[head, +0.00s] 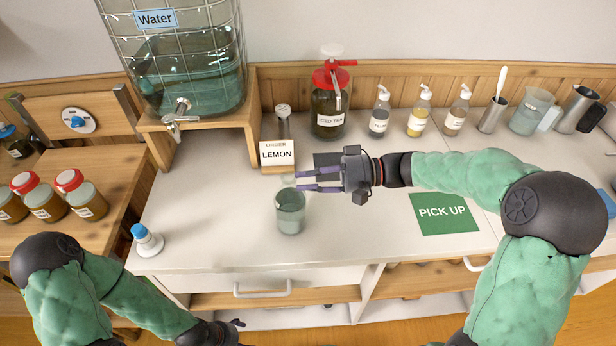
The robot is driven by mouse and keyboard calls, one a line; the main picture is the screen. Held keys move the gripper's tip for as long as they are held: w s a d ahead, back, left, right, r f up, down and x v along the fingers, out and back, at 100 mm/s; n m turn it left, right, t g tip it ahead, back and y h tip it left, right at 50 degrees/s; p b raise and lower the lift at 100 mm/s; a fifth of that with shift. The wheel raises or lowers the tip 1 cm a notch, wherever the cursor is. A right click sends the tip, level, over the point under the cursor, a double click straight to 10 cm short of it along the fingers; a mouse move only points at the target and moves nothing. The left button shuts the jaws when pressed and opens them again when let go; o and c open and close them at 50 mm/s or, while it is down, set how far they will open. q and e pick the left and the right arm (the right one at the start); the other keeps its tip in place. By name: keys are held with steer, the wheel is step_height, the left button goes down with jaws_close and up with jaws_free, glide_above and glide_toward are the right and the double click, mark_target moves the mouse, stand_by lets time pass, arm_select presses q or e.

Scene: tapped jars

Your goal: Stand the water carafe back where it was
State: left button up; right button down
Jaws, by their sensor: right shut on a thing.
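The water carafe (290,222) is a clear, grey-green vessel with a narrower top, upright over the middle of the white counter. My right gripper (298,181) reaches in from the right, its two purple fingers shut on the upper part of the carafe. I cannot tell whether the carafe's base touches the counter. A dark square (322,160) lies on the counter just behind the gripper, partly hidden by it. My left gripper (238,324) is low at the bottom edge, away from the carafe; its fingers are too small and dark to read.
A big water dispenser (185,70) stands on a wooden stand at back left. A LEMON order sign (277,153), an iced tea jar (328,105), several pump bottles and a pitcher (532,112) line the back. A green PICK UP mat (443,213) is bare. The counter's left front is mostly clear.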

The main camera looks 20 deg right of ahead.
steer(key=c, duration=1)
jaws_free()
steer(key=shift+c, duration=0.2)
steer(key=shift+o, duration=0.2)
steer(key=shift+f, duration=0.1)
steer(key=shift+d, duration=0.1)
steer(key=v, duration=0.7)
steer(key=shift+d+b, duration=0.35)
steer(key=shift+b, duration=0.05)
stand_by(0.3)
steer(key=shift+s, duration=0.15)
steer(key=v, duration=1.2)
steer(key=shift+r, duration=0.2)
